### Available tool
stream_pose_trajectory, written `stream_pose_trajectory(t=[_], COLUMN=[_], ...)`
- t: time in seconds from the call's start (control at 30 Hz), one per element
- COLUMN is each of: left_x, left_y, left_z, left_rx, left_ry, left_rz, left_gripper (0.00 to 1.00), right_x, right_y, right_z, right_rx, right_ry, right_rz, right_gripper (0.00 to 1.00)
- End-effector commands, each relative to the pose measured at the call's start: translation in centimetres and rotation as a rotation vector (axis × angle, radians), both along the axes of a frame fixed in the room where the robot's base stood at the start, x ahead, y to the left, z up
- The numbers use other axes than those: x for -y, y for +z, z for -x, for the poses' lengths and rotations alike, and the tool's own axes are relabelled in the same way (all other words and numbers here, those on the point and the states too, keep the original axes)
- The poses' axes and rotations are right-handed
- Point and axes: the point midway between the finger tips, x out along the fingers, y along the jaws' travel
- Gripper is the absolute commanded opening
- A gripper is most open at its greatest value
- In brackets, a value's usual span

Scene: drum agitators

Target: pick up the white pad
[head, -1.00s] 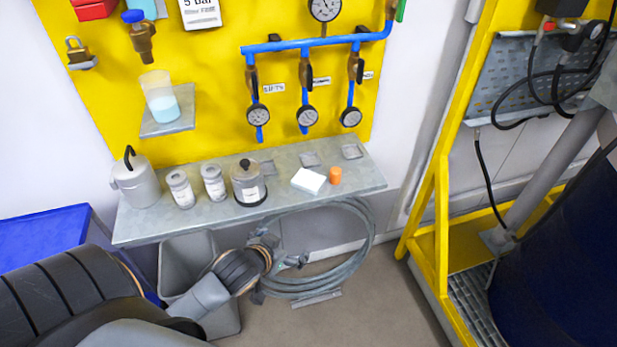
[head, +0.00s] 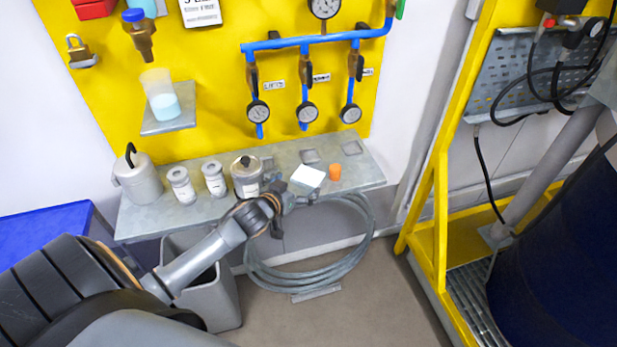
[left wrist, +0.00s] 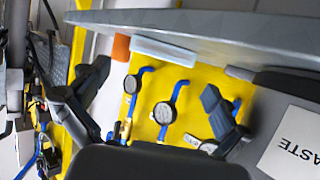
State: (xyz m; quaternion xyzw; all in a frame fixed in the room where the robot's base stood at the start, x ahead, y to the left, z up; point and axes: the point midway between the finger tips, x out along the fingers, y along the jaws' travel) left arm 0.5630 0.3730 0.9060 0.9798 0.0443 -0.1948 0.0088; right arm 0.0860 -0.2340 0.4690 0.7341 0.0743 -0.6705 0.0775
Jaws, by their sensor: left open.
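The white pad (head: 308,176) lies flat on the grey shelf (head: 352,180), near its front edge and left of a small orange cylinder. My left gripper (head: 296,194) is at the shelf's front edge, just in front of the pad, open and empty. In the left wrist view, the pad (left wrist: 163,51) shows edge-on at the shelf edge, between the two spread fingers (left wrist: 155,78) and apart from them. My right gripper is in neither view.
The orange cylinder (head: 335,172) stands close right of the pad. A lidded grey can (head: 246,178) stands left of it, with smaller jars (head: 182,187) beyond. Gauges and blue pipes (head: 304,95) hang above on the yellow panel. A coiled hose (head: 262,278) hangs below.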

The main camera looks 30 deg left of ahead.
Motion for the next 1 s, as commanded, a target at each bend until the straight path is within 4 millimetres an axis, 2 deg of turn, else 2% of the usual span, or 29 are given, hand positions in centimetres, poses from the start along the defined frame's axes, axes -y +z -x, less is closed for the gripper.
stream_pose_trajectory(t=[0.4, 0.7, 0.73, 0.77, 0.93, 1.0], left_x=[-0.4, -0.4, -0.4, -0.4, -0.4, -0.4], left_y=[-1.9, -2.1, -2.1, -2.1, -2.1, -2.1], left_z=[-4.6, -5.0, -5.0, -5.0, -5.0, -5.0], left_rx=[0.000, 0.000, -0.001, -0.001, -0.001, -0.001], left_ry=[0.001, 0.000, 0.000, 0.000, 0.000, 0.000], left_rz=[0.002, 0.001, 0.001, 0.001, 0.000, 0.000], left_gripper=[1.00, 1.00, 0.98, 0.92, 0.57, 0.56], right_x=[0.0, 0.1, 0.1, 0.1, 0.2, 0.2], right_y=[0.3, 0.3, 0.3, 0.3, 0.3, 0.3], right_z=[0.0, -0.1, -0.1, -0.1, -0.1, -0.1], right_rx=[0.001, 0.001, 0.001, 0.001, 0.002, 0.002], right_ry=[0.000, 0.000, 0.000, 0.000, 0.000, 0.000], right_rz=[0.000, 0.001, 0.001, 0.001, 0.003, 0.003], right_gripper=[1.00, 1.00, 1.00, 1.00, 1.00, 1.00])
